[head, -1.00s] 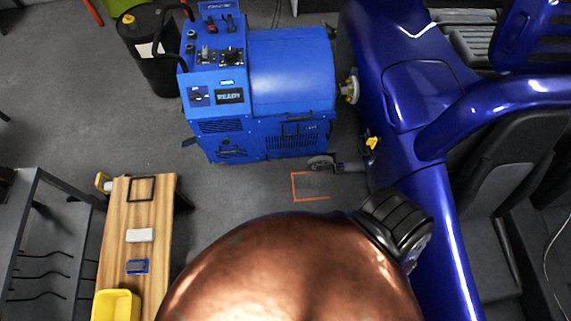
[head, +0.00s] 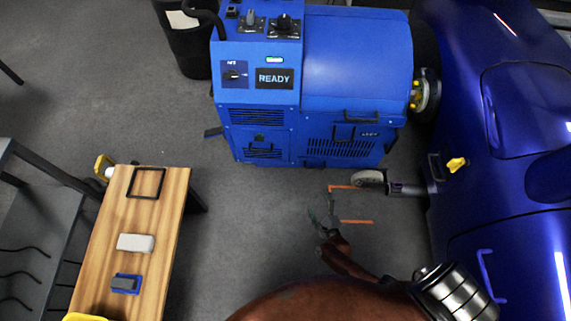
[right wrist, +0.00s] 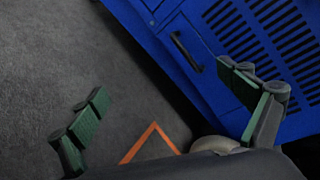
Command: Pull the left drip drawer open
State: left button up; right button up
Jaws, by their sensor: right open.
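The blue dynamometer cabinet (head: 352,60) stands at the top middle of the head view, its screen reading READY. Its front has vent slots and several dark handles. One dark bar handle (right wrist: 186,51) shows on a blue panel in the right wrist view. My right gripper (head: 322,209) is open and empty over the floor in front of the cabinet. In the right wrist view its green-padded fingers (right wrist: 163,84) are spread, apart from the bar handle. My left gripper is not in view.
A blue car body (head: 500,190) stands at the right, close to the cabinet's hub (head: 424,94). A caster wheel (head: 369,179) and orange floor marks (head: 356,222) lie near my gripper. A wooden bench (head: 165,215) is at the left. Grey floor between is clear.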

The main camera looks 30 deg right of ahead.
aim_at(315, 168)
pick_arm(q)
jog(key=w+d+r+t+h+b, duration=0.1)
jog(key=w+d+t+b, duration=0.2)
jog(key=b, duration=0.8)
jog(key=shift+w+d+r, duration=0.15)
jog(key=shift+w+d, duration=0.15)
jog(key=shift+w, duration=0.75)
pick_arm(e)
jog(key=shift+w+d+f+m+t+h, duration=0.15)
jog(key=shift+w+d+f+m+h, duration=0.2)
jog(key=shift+w+d+m+h, duration=1.6)
jog(key=shift+w+d+f+m+t+h, duration=0.25)
jog(key=shift+w+d+m, duration=0.5)
jog(key=shift+w+m, duration=2.6)
jog(key=shift+w+d+f+m+t+h, duration=0.1)
jog(key=shift+w+d+f+m+h, duration=0.3)
jog(key=shift+w+d+m+h, duration=1.55)
jog(key=shift+w+a+m+y, duration=0.6)
jog(key=shift+w+m+y, duration=0.1)
jog(key=shift+y, duration=0.15)
jog(key=shift+c, duration=0.3)
